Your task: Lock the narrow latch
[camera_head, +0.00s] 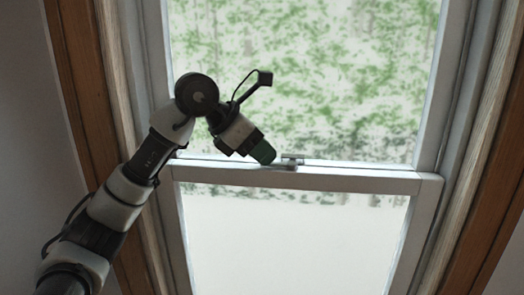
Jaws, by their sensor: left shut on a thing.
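A small narrow metal latch (291,160) sits on the middle rail of a sash window (345,178). My left gripper (268,156) comes in from the left and points down and right at the latch. Its dark green tip is at the latch's left side, and the gripper is shut on the latch's left part. The fingers are small and dark, and they hide that part of the latch. My right gripper is not in view.
The window's upper pane (330,70) lies behind my left arm. Wooden trim (88,80) and grey side frames border the window on both sides. The space right of the latch along the rail is free.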

